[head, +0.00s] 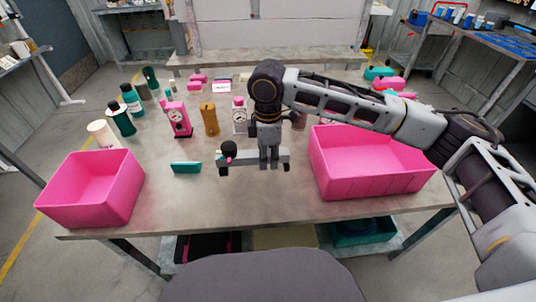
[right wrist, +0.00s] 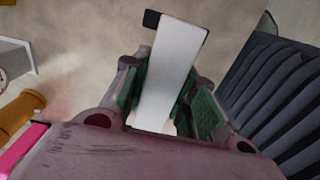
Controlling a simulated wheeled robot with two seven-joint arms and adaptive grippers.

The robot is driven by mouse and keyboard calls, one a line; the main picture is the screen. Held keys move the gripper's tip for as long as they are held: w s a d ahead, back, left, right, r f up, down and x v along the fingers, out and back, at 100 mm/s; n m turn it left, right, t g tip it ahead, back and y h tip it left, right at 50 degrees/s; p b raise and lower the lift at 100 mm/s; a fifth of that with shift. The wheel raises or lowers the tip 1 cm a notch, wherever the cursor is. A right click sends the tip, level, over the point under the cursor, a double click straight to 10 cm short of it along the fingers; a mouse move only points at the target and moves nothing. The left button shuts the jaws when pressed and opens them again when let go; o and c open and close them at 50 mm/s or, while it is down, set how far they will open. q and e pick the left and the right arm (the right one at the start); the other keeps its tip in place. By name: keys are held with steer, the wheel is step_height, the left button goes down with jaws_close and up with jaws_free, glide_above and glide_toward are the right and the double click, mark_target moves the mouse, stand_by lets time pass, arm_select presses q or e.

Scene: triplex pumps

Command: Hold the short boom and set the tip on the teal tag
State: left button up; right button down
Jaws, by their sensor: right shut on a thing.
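The short boom (head: 245,159) is a light grey bar with dark ends, lying level across the picture. My right gripper (head: 269,160) points down and is shut on it near its right part. In the right wrist view the pale boom (right wrist: 168,70) sits between the green-padded fingers (right wrist: 165,100), with a black end beyond them. At the boom's left end in the head view is a dark piece with a round dark knob and a pink spot. The teal tag (head: 186,168) lies on the table left of that end, apart from it. My left gripper is not in view.
A pink bin (head: 92,190) stands at the table's left, and a larger pink bin (head: 370,165) is close right of my gripper. Behind are a pink gauge pump (head: 179,119), an orange-brown cylinder (head: 209,119) and several teal bottles. The table front is clear.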

mark_target(268, 181)
steer(key=shift+f, duration=3.85)
stand_by(1.6)
